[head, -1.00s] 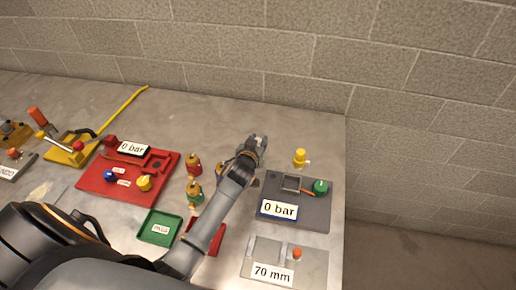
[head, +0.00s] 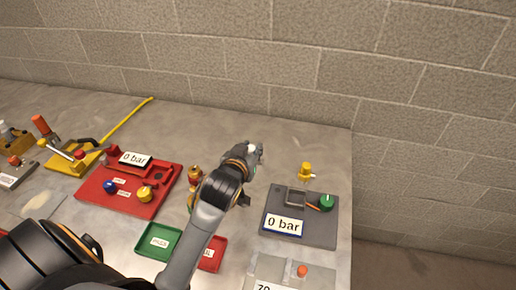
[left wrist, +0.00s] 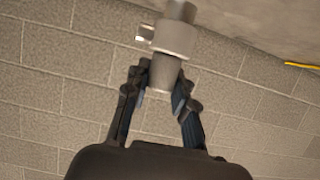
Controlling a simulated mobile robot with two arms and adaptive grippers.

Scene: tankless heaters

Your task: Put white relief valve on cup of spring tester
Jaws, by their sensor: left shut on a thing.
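My left gripper (head: 252,155) is above the table's middle, near its back edge, in the head view. It is shut on a pale, stepped cylindrical piece with a small side stub, which looks like the white relief valve (left wrist: 176,40). In the left wrist view the fingers (left wrist: 163,85) close around its narrower end. In the head view only a small white part shows between the fingers. I cannot tell for sure which device is the spring tester; a device with an orange-red button and a display stands at the far left (head: 12,170), partly cut off. My right gripper is not in view.
A red station (head: 130,208), a yellow lever device (head: 72,158) and a yellow rod (head: 127,120) are left. A grey station (head: 318,232) and yellow-capped valve (head: 305,172) are right. Green (head: 140,243) and red (head: 220,255) trays lie in front. A brick wall (head: 300,60) stands behind.

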